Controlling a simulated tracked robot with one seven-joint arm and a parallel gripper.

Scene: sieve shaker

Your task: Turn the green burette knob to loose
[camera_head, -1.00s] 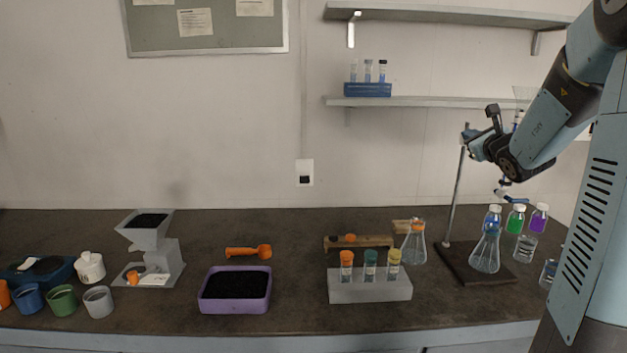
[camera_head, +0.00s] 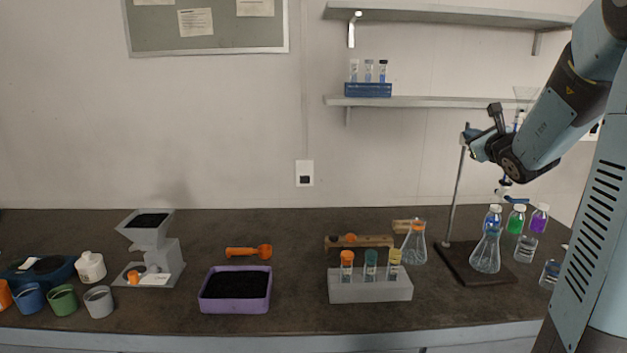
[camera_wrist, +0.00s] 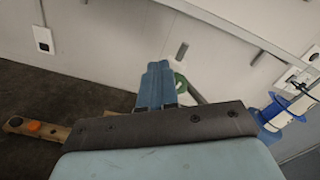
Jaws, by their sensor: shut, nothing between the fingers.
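In the wrist view my gripper (camera_wrist: 159,86) is shut, with its blue fingertips together and empty. A green round part (camera_wrist: 181,83), which looks like the burette knob, shows just right of the fingertips. It is partly hidden behind them, and I cannot tell whether they touch. In the head view my gripper (camera_head: 470,138) is up by the top of the stand rod (camera_head: 456,190). The green knob is not visible there. The knob's turn position cannot be read.
The stand's dark base (camera_head: 462,266) carries a clear flask (camera_head: 486,254). A wall shelf (camera_head: 420,101) is close behind my arm. A blue spool-like part (camera_wrist: 280,112) shows at right in the wrist view.

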